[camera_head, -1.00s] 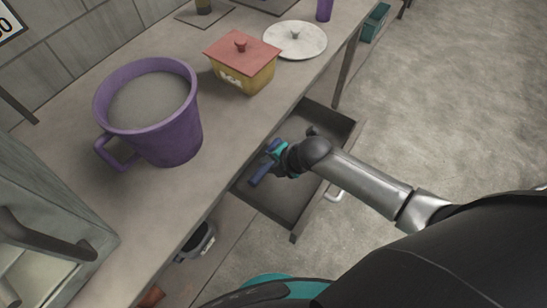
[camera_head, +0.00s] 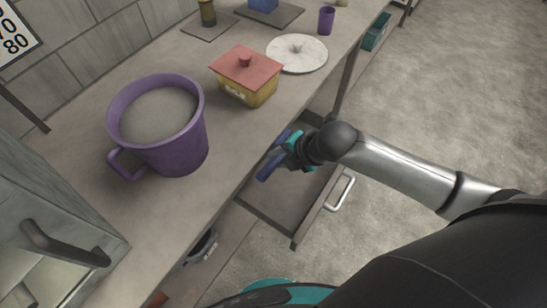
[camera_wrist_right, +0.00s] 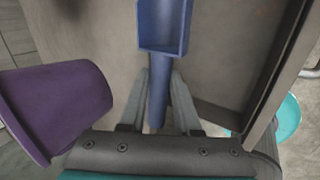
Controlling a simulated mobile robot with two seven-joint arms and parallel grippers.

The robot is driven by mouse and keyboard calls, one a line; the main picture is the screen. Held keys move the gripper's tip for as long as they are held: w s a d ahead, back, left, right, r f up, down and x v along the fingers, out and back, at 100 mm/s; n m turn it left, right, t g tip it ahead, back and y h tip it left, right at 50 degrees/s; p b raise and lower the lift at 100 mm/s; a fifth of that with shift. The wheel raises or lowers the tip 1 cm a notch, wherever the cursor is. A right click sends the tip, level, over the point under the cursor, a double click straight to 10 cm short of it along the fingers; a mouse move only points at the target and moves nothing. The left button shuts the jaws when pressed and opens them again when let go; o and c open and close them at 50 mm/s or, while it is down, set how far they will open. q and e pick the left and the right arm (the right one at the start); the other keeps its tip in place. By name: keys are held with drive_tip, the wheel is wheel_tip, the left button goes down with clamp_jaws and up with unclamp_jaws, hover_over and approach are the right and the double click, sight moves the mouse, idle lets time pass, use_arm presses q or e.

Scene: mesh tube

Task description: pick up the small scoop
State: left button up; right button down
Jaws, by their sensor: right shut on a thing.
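The small scoop (camera_wrist_right: 165,28) is blue, with a square-edged hollow bowl and a straight handle. In the right wrist view its bowl is at the top and its handle runs down between my fingers. My right gripper (camera_wrist_right: 160,92) is shut on the handle. In the head view my right gripper (camera_head: 287,155) is above the open drawer (camera_head: 283,205), close to the counter's front edge, with the blue scoop (camera_head: 268,168) showing beside it. The wrist partly hides the scoop there. My left gripper is not in view.
A large purple mug (camera_head: 180,148) with grey contents stands on the counter (camera_head: 150,220). Behind are a yellow box with a red lid (camera_head: 246,78), a white round lid (camera_head: 297,54) and a small purple cup (camera_head: 326,20). The open drawer juts out below the counter edge.

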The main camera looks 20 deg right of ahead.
drive_tip(key=s+d+p, duration=0.2)
drive_tip(key=s+d, duration=0.8)
drive_tip(key=s, duration=0.3)
drive_tip(key=shift+s+d, duration=0.35)
drive_tip(key=shift+s, duration=0.05)
drive_tip(key=shift+f, duration=0.1)
